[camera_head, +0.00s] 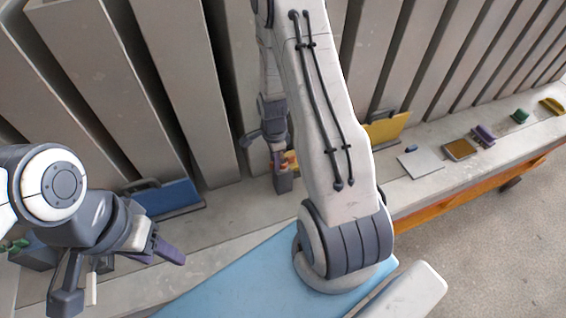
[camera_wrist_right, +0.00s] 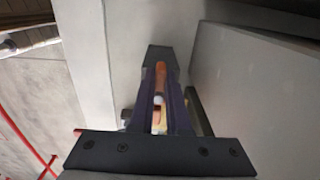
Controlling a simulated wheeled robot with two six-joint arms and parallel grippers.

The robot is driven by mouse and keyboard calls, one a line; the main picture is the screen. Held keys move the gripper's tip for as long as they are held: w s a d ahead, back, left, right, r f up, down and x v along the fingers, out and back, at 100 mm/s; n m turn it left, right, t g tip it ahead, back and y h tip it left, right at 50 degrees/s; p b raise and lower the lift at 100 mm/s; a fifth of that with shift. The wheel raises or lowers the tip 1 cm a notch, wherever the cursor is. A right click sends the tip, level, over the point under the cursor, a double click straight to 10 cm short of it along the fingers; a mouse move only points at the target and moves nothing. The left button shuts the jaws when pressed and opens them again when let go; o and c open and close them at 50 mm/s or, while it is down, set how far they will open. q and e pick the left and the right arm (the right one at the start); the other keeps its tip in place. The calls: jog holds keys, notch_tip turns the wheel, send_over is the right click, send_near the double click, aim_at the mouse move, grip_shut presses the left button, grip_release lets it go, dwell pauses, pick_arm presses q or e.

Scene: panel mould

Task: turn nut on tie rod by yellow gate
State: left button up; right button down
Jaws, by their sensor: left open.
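The yellow gate (camera_head: 388,127) stands upright between the grey panels, right of my right forearm in the head view. A bit of yellow and red shows at my right gripper (camera_head: 281,168), which hangs down by the panels left of my forearm. In the right wrist view an orange rod-like part with a small white spot (camera_wrist_right: 158,98) lies between the two dark fingers of the right gripper (camera_wrist_right: 160,75). I cannot tell whether they grip it. No nut can be clearly made out. My left gripper (camera_head: 118,270) is open at the lower left, away from the yellow gate.
A blue gate (camera_head: 168,197) stands between panels near my left gripper. Tall grey panels (camera_head: 180,80) line the back. On the ledge at right lie a pale plate (camera_head: 420,163), a brown-yellow block (camera_head: 459,149), a purple piece (camera_head: 483,135), a green piece (camera_head: 519,116) and a yellow piece (camera_head: 551,105).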

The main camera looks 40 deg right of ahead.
jog(key=shift+s+n, duration=0.2)
jog(key=shift+n, duration=0.65)
jog(key=shift+s+n, duration=0.15)
jog(key=shift+n, duration=0.7)
jog(key=shift+s+n, duration=0.15)
jog(key=shift+n, duration=0.45)
jog(key=shift+s+n, duration=0.2)
jog(key=shift+n, duration=0.9)
jog(key=shift+s+d+n, duration=0.1)
jog(key=shift+s+n, duration=0.1)
jog(key=shift+n, duration=0.65)
jog(key=shift+s+d+n, duration=0.1)
jog(key=shift+s+n, duration=0.05)
jog(key=shift+n, duration=0.7)
jog(key=n, duration=0.3)
jog(key=shift+s+d, duration=0.25)
jog(key=shift+n, duration=0.3)
